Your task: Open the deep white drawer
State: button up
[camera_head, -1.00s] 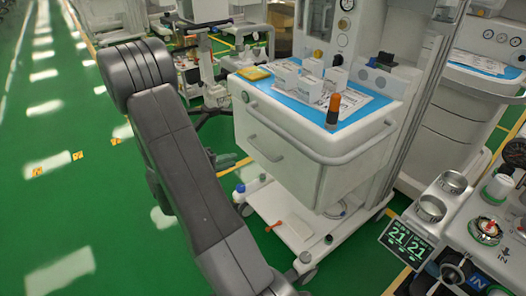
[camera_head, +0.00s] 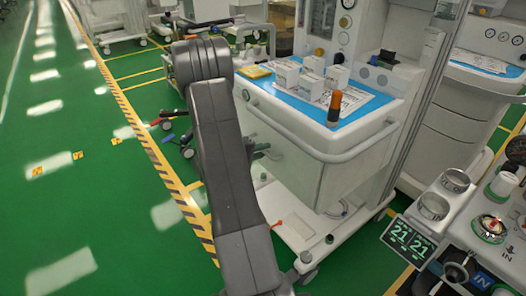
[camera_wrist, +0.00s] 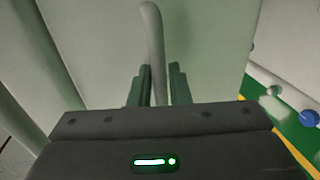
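The deep white drawer (camera_head: 300,175) is the front of the cart below the blue-topped work surface, and it looks closed. In the wrist view, its pale bar handle (camera_wrist: 152,45) runs down between the two dark green fingers of my gripper (camera_wrist: 155,82). The fingers are apart, with the bar between them; a narrow gap shows on the right, and contact on the left is unclear. In the head view, my gripper (camera_head: 261,150) is at the left part of the drawer front, mostly behind my arm. My arm and gripper hide most of the handle there.
A pale rail (camera_head: 335,155) curves around the cart's top edge above the drawer. White boxes (camera_head: 311,87) and an orange-topped bottle (camera_head: 334,108) stand on the blue top (camera_head: 352,112). Another machine stands close at right. Green floor (camera_head: 110,200) is open at left.

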jog(key=shift+w+d, duration=0.1)
jog(key=shift+c, duration=0.3)
grip_shut()
jog(key=f+b+v, duration=0.2)
jog(key=b+v, duration=0.1)
jog(key=v, duration=0.9)
jog(key=a+f+b+v, duration=0.1)
jog(key=f+b+v, duration=0.2)
jog(key=v, duration=0.9)
jog(key=shift+s+a+b, duration=0.2)
jog(key=shift+s+b, duration=0.35)
jog(key=shift+b, duration=0.1)
